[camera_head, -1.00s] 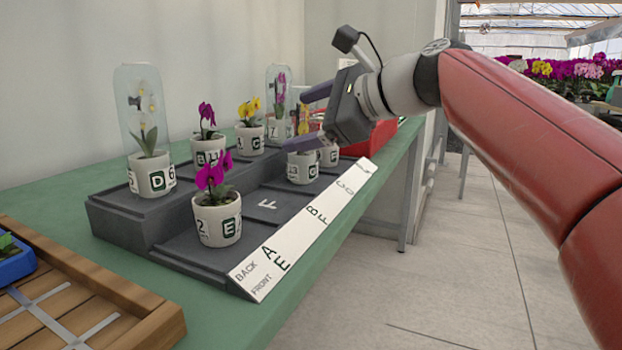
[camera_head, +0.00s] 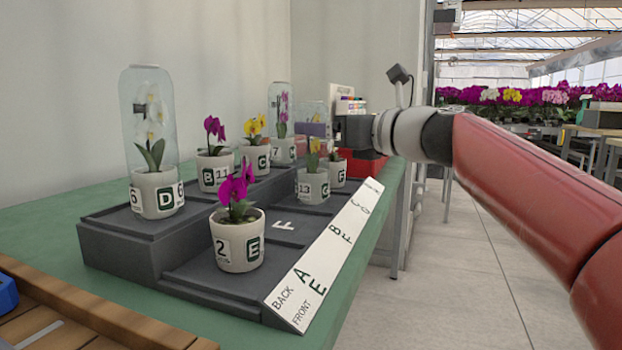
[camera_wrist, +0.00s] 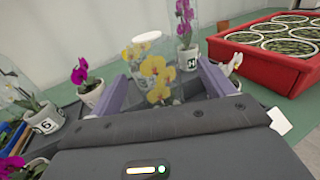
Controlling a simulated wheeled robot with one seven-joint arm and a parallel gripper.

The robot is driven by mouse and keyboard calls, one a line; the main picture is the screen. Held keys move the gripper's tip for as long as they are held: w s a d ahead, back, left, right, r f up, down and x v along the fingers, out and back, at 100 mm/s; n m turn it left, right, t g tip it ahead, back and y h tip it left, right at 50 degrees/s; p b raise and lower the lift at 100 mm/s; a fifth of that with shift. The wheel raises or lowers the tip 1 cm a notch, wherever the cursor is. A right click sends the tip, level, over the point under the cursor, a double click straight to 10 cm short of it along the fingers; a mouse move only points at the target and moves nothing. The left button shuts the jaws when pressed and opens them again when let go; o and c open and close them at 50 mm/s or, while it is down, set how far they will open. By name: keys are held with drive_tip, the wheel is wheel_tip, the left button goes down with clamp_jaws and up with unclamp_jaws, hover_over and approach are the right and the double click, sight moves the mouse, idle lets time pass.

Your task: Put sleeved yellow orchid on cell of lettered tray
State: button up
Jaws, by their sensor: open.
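The sleeved yellow orchid, in a white pot marked 13 (camera_head: 310,188), stands upright on the front row of the dark grey lettered tray (camera_head: 120,243), beyond the bare cell F. Its clear sleeve is partly lost against my gripper. My gripper (camera_head: 315,130) is at the height of the sleeve, with one purple finger showing there. In the wrist view the open fingers (camera_wrist: 163,78) lie to either side of the yellow flowers (camera_wrist: 156,70) and the sleeve. I cannot tell whether they touch the sleeve.
Sleeved white orchid pot D (camera_head: 157,193), magenta pot B (camera_head: 214,171), yellow pot C (camera_head: 253,157) and a sleeved magenta orchid fill the back row. Magenta pot E (camera_head: 238,240) stands in front. A small pot (camera_head: 336,171) and a red crate (camera_wrist: 265,80) are close to the gripper.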

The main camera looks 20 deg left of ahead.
drive_tip(key=p+x, duration=0.1)
drive_tip(key=x, duration=0.4)
drive_tip(key=shift+s+a+f, duration=0.1)
drive_tip(key=shift+s+a, duration=0.05)
drive_tip(key=shift+a, duration=0.1)
drive_tip(key=shift+c, duration=0.2)
